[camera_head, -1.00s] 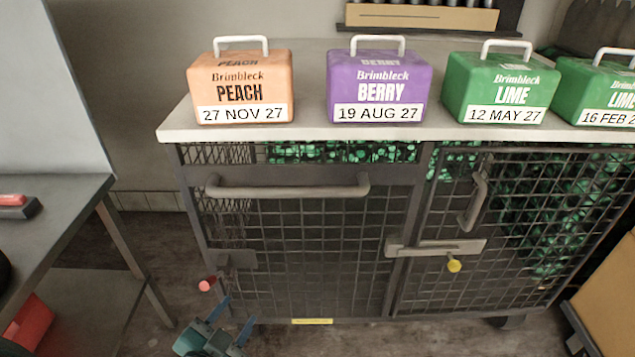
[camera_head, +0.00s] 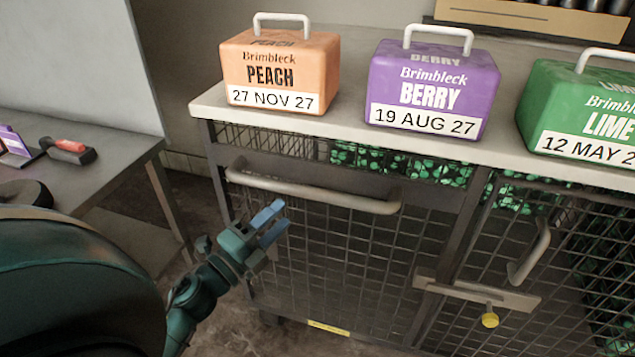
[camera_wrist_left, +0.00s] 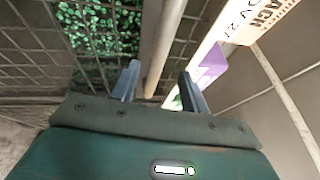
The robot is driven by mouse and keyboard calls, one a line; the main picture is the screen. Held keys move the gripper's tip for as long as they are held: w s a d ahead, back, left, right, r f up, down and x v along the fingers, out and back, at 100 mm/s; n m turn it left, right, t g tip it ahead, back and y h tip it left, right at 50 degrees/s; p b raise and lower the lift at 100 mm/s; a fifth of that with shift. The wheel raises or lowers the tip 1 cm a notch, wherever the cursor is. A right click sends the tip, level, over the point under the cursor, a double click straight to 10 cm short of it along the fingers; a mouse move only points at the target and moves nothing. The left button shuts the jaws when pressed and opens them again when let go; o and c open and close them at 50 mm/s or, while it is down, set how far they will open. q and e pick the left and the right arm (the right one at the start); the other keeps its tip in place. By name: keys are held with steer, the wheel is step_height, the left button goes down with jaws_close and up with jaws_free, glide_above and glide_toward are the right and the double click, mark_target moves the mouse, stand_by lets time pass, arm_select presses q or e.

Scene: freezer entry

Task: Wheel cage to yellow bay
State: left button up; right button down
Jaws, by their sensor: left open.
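The wire-mesh cage (camera_head: 345,262) stands in front of me with a white top. A horizontal grey handle bar (camera_head: 312,194) runs across its upper left front; the bar also shows in the left wrist view (camera_wrist_left: 165,45), running away from between the fingers. My left gripper (camera_head: 271,223) is open and empty, just below and in front of the bar's left part. In the left wrist view its fingertips (camera_wrist_left: 158,78) are spread, with the bar's near end close to them. I cannot tell whether they touch. My right gripper is not in view. No yellow bay shows.
Boxes labelled peach (camera_head: 280,72), berry (camera_head: 432,88) and lime (camera_head: 580,112) stand on the cage top. A latch with a yellow knob (camera_head: 490,320) is on the cage's right door. A grey table (camera_head: 110,150) with a red-handled tool (camera_head: 68,148) is on the left.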

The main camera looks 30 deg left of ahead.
arm_select(q)
steer(key=p+x, duration=0.2)
steer(key=x, duration=0.8)
steer(key=shift+w, duration=0.4)
steer(key=shift+c, duration=0.5)
jaws_close()
